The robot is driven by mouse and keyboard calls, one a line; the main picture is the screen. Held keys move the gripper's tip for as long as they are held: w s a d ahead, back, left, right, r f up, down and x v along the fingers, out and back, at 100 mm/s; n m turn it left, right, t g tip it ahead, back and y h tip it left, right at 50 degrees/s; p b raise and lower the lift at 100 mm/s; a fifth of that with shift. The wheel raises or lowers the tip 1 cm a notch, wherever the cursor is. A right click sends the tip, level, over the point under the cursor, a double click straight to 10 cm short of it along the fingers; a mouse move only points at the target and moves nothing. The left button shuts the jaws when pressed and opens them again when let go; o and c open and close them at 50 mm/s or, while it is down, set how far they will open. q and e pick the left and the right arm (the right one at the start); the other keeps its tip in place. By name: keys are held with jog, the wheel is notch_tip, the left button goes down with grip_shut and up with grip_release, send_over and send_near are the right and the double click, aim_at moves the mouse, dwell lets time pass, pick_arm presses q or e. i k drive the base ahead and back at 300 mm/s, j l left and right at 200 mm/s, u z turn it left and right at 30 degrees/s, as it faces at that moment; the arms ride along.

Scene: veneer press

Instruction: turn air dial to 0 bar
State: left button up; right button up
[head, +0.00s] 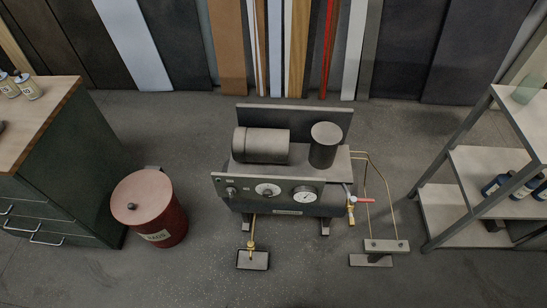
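The compressor-like machine (290,155) stands on the floor in the middle of the head view. Its front panel carries a round pale dial (267,190) with a dark centre knob, and to its right a white round gauge (306,196) with a needle. A small dark knob (231,192) sits at the panel's left end. The markings are too small to read, so I cannot tell the dial's setting. Neither of my grippers is in view, and nothing covers the panel.
A red-handled brass valve (362,200) sticks out at the machine's right, above a foot pedal (387,246). A small tray (253,260) lies in front. A red bin (150,206) and a cabinet (66,165) stand left, a shelf rack (470,200) right.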

aim_at(268, 193)
jog(key=i+l, duration=0.1)
jog(key=l, duration=0.9)
jog(key=i+l+u, duration=0.1)
jog(key=l, duration=0.4)
